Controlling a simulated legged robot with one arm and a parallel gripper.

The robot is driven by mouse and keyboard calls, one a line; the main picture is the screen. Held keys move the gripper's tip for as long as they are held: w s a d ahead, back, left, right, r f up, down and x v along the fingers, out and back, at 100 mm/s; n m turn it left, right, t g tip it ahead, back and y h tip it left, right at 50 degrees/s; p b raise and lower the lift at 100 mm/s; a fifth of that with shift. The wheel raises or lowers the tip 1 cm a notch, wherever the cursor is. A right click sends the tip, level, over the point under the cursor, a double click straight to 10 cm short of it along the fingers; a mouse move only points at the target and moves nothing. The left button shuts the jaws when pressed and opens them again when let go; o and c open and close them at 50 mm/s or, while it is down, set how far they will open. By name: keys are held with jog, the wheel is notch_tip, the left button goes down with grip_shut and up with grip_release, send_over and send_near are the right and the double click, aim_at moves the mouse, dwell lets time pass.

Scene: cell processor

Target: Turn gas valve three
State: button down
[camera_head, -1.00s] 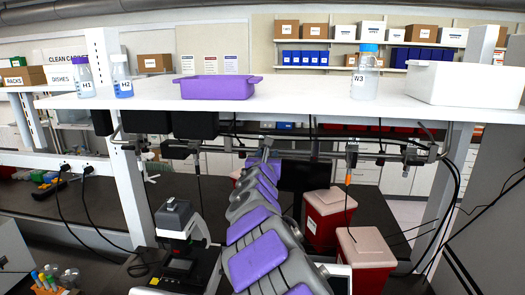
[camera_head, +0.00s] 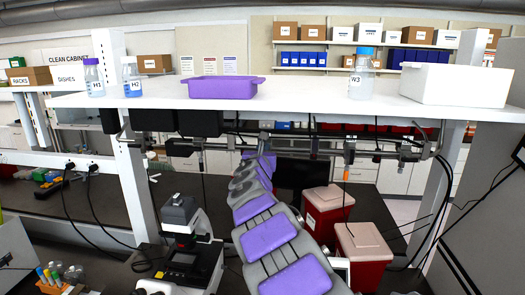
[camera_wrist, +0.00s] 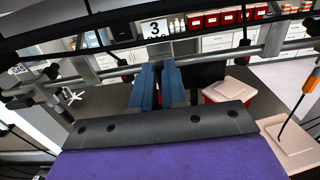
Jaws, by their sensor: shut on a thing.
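In the wrist view, the two blue fingers of my gripper (camera_wrist: 158,88) are close together at the grey gas pipe (camera_wrist: 220,56), below a label (camera_wrist: 154,28) with the number 3. They are shut on the handle of gas valve three, which the fingers hide almost fully. In the head view, my gripper (camera_head: 264,136) is at the pipe under the white shelf, at the far end of my purple and grey arm. The angle of the handle cannot be made out.
The white shelf (camera_head: 310,100) above the pipe bears a purple tray (camera_head: 224,88), bottles and a white bin (camera_head: 454,84). A microscope (camera_head: 184,222) stands left of my arm. Red bins (camera_head: 366,262) stand to the right. Hoses hang from the pipe.

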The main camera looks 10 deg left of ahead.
jog(key=shift+w+d+f+m, duration=0.3)
jog(key=shift+d+f, duration=0.15)
jog(key=shift+f, duration=0.15)
jog(key=shift+s+d+m+b, duration=0.1)
jog(key=shift+d+m+b, duration=0.15)
jog(key=shift+m+b, duration=2.25)
jog(key=shift+s+d+m+b, duration=0.1)
jog(key=shift+d+m+b, duration=0.1)
jog(key=shift+m+b, duration=2.3)
jog(key=shift+s+d+m+b, duration=0.2)
jog(key=shift+m+b, duration=1.1)
jog(key=shift+m, duration=2.3)
jog(key=shift+w, duration=0.1)
